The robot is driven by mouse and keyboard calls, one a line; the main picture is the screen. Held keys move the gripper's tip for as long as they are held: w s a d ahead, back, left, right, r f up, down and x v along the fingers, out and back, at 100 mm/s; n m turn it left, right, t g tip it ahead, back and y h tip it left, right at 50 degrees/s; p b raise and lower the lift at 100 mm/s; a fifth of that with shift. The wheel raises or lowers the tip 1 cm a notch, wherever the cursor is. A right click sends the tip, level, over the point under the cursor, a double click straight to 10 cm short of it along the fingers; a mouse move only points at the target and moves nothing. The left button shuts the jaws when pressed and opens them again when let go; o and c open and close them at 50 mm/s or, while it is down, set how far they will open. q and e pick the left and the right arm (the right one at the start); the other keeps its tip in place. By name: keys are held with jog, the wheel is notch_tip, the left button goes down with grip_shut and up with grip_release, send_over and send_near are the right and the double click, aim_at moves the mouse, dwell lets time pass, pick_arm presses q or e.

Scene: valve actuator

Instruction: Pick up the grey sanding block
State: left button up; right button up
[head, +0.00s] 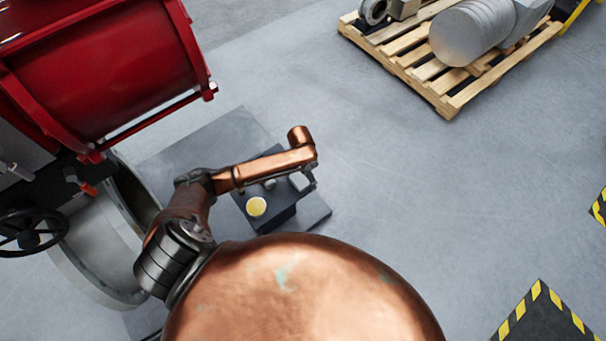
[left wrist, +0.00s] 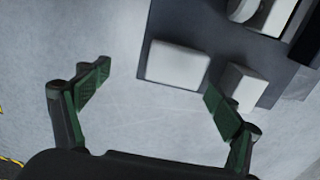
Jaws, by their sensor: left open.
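In the left wrist view, a pale grey block (left wrist: 178,65) with rounded corners lies at the edge of a dark tabletop (left wrist: 165,22). A second, smaller pale block (left wrist: 243,84) lies to its right. I cannot tell for sure which one is the sanding block. My left gripper (left wrist: 152,85) is open and empty, its fingers wide apart. The first block shows between the fingers, and the right fingertip overlaps the view near the second block. In the head view my left gripper (head: 312,182) is small, at the right edge of the dark stand (head: 281,215). My right gripper is out of view.
A yellow-topped round item (head: 256,206) stands on the dark stand. A large red actuator (head: 100,75) and a black handwheel (head: 32,230) are at left. A wooden pallet (head: 440,98) with metal parts is at the top right. The floor between is clear.

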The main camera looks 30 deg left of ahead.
aim_at(302, 178)
pick_arm(q)
jog(key=shift+w+a+r, duration=0.35)
jog(key=shift+w+a, duration=0.2)
jog(key=shift+w, duration=0.25)
jog(key=shift+w+a, duration=0.15)
jog(key=shift+w, duration=0.05)
jog(key=f, duration=0.2)
jog(key=f+b, duration=0.1)
jog(key=shift+a+f, duration=0.2)
jog(key=shift+f, duration=0.2)
notch_tip(302, 178, down, 3)
jog(key=shift+f+b, duration=0.15)
jog(key=shift+b, duration=0.35)
jog(key=shift+f, duration=0.15)
jog(key=shift+c, duration=1.1)
jog(key=c, duration=1.1)
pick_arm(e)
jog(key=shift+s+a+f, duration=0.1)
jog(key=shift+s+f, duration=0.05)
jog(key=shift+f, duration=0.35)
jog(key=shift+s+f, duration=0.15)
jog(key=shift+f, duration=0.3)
